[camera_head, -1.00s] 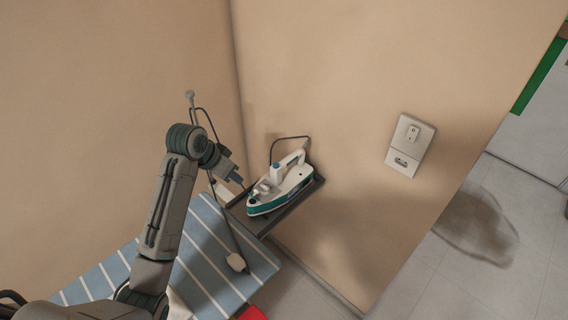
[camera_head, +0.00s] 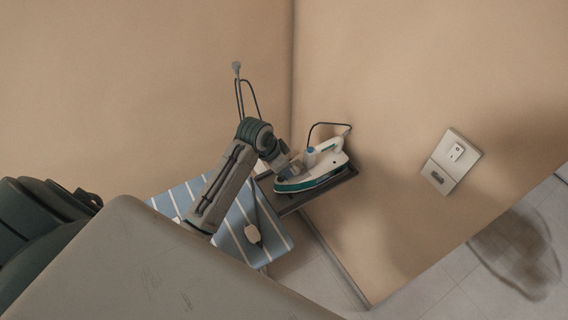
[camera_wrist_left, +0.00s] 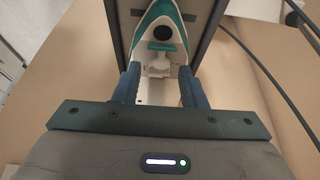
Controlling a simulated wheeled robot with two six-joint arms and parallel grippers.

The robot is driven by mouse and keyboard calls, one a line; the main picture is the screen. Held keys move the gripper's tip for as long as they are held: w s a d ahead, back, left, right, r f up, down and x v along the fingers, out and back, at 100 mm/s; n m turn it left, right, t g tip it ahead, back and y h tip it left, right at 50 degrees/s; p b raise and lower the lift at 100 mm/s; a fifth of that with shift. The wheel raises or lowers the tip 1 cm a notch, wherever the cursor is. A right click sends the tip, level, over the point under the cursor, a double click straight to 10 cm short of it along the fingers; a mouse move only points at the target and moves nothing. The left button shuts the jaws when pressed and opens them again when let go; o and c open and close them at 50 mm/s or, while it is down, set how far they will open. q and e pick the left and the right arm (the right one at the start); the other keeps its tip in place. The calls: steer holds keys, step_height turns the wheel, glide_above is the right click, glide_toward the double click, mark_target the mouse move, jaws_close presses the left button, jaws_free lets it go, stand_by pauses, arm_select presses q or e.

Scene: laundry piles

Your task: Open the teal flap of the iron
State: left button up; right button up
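The white and teal iron (camera_head: 322,167) rests on a dark tray-like shelf (camera_head: 345,178) against the wall corner. My left gripper (camera_head: 294,169) is at the iron's left end in the head view and partly covers it. In the left wrist view the two fingers of my left gripper (camera_wrist_left: 160,72) are apart, with part of the iron (camera_wrist_left: 163,20) beyond and between them. A small teal flap (camera_wrist_left: 160,46) shows there, just ahead of the fingertips; I cannot tell whether anything touches it. My right gripper is out of view.
A dark cable (camera_head: 330,124) loops behind the iron. A wall socket plate (camera_head: 451,162) is to the right. Walls close in behind the shelf.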

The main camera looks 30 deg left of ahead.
arm_select(q)
steer(key=shift+w+d+f, duration=0.1)
steer(key=shift+f, duration=0.5)
steer(key=c, duration=0.7)
jaws_close()
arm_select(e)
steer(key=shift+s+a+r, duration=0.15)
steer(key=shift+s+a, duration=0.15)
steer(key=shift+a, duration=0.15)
